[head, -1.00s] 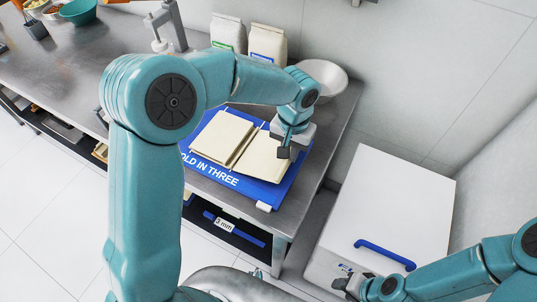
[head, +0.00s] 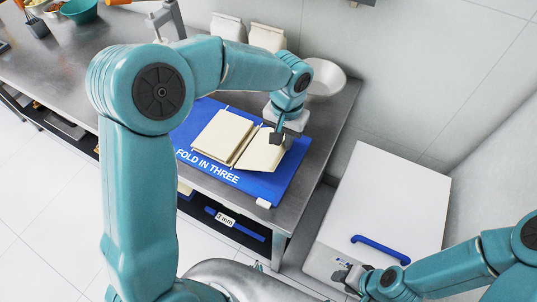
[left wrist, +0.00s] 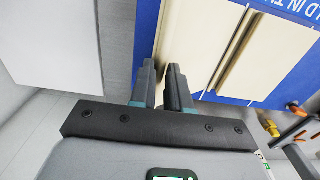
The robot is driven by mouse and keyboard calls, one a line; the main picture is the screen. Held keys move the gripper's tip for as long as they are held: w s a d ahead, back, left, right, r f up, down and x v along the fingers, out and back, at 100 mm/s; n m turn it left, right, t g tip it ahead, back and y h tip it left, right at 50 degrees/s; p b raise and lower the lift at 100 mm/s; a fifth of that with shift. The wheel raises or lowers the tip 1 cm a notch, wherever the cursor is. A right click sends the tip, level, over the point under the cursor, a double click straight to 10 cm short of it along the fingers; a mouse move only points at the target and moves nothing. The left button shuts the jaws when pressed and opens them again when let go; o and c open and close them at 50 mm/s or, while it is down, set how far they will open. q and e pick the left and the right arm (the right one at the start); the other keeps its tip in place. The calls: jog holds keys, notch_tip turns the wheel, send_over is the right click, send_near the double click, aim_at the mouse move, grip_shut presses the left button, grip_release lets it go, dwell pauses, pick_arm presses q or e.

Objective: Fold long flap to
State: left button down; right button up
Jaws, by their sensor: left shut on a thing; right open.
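A pale dough sheet (head: 225,132) lies on a blue mat (head: 268,186) printed "FOLD IN THREE", with a crease line between its left part and the right flap (head: 260,152). My left gripper (head: 277,137) is shut on the outer edge of the right flap, which looks tilted up. In the left wrist view, the fingertips (left wrist: 173,70) meet the edge of the pale flap (left wrist: 193,35). The exact grip is partly hidden by the fingers. My right gripper (head: 345,279) is open and empty, low beside the white chest.
The mat lies on a steel table (head: 130,75). A white bowl (head: 326,78) and two paper bags (head: 266,38) stand behind it. A white chest (head: 390,205) with a blue handle (head: 380,250) stands to the right, across a gap.

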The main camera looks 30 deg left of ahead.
pick_arm(q)
jog(key=shift+a, duration=0.1)
jog(key=shift+a+r+p, duration=1.2)
jog(key=shift+r+p, duration=0.05)
jog(key=shift+r, duration=0.25)
jog(key=shift+a+r, duration=0.1)
jog(key=shift+a, duration=0.05)
